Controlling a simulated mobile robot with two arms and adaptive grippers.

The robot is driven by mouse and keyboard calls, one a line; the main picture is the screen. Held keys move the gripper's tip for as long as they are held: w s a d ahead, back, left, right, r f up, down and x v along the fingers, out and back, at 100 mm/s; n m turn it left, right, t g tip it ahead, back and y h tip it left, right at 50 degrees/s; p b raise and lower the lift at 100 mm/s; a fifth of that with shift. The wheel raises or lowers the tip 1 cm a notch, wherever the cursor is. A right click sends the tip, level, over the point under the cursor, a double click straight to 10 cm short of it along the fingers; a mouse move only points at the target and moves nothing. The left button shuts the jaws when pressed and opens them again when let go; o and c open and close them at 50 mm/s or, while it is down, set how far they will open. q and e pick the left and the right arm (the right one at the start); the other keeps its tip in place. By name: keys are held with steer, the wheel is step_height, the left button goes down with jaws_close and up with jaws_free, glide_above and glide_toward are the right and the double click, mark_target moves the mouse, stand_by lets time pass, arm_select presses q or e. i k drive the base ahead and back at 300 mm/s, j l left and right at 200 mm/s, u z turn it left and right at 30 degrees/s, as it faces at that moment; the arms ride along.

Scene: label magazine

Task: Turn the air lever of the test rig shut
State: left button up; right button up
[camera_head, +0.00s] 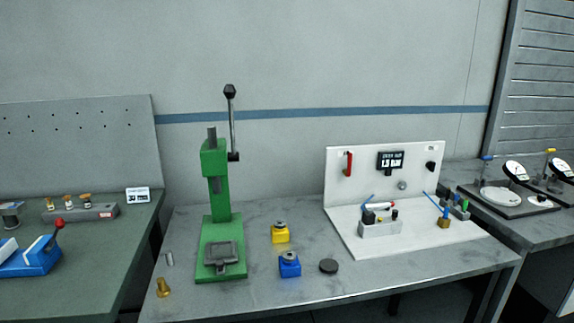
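The test rig is a white upright panel (362,187) with a white base plate (356,243), at the right of the grey middle table. A red lever (348,163) is on the panel's upper left, its handle about vertical. A dark display (390,160) is right of it, with a black knob (431,166) at the far right and a round grey fitting (402,185) below. A grey block (380,228) with a blue lever and small parts stands on the base. A brass fitting (445,222) with a slanting blue handle (432,203) stands right of it. Neither gripper is in view.
A green press (221,247) with a tall lever stands left of the rig. A yellow block (280,233), a blue block (290,266) and a dark disc (328,266) lie between. A brass part (163,288) is at front left. Side benches hold dial gauges (515,171) and blue tooling (30,257).

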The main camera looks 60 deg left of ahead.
mark_target(347, 171)
steer(key=u, duration=1.55)
steer(key=i+l, duration=0.2)
steer(key=l, duration=0.15)
